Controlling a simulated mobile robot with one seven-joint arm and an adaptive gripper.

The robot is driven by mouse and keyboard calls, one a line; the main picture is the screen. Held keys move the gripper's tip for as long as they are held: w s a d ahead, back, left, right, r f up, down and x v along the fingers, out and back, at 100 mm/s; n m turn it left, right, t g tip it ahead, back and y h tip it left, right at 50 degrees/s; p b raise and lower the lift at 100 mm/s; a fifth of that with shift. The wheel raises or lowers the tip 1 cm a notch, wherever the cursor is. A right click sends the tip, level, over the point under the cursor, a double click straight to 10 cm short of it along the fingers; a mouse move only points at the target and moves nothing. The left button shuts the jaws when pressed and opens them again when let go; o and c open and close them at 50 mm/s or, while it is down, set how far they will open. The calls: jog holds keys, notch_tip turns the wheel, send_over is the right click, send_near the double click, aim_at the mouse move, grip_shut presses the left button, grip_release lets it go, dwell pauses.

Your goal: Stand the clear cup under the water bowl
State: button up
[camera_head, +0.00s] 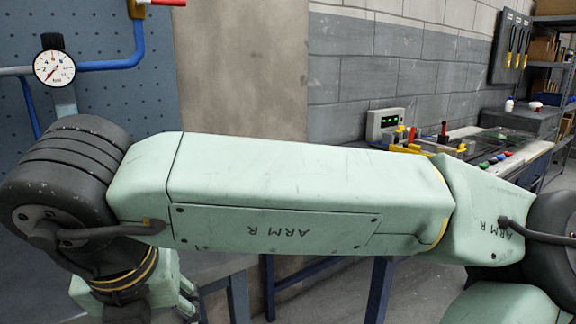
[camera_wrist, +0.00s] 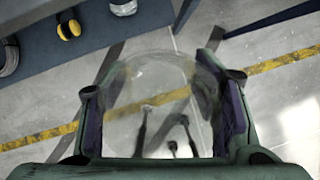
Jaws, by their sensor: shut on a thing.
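The clear cup (camera_wrist: 158,75) is in the wrist view, see-through, between the dark purple pads of my gripper (camera_wrist: 162,105). My gripper is shut on it, with a pad against each side. The floor shows through the cup. In the head view my arm covers much of the left and middle, and I cannot make out the cup there. I cannot make out the water bowl in either view. A round pressure gauge (camera_head: 54,68) on blue pipework stands at the upper left, and what is below it is hidden behind my arm.
A blue pipe (camera_head: 112,65) runs to a red handle (camera_head: 168,3) before the pegboard (camera_head: 80,22). A cluttered bench (camera_head: 480,150) stands at the right. The wrist view shows floor with yellow tape (camera_wrist: 285,60) and a dark surface holding a yellow item (camera_wrist: 68,26) at upper left.

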jog(key=w+d+f+n+g, duration=0.3)
jog(key=f+n, duration=0.8)
jog(key=f, duration=0.9)
jog(key=w+d+f+n+g, duration=0.3)
jog(key=w+d+f+n, duration=0.4)
jog(key=f, duration=1.2)
jog(key=w+d+f+n+g+h, duration=0.1)
jog(key=w+d+f+n+g, duration=0.2)
jog(key=f+n, duration=1.1)
jog(key=w+d+f, duration=0.2)
jog(key=w+f, duration=0.1)
jog(key=f, duration=0.3)
jog(key=shift+w+d+f+n, duration=0.3)
jog(key=shift+w+d+n, duration=0.05)
jog(key=shift+n, duration=0.05)
jog(key=shift+w+d+r, duration=0.1)
jog(key=shift+d, duration=0.1)
jog(key=shift+a, duration=0.1)
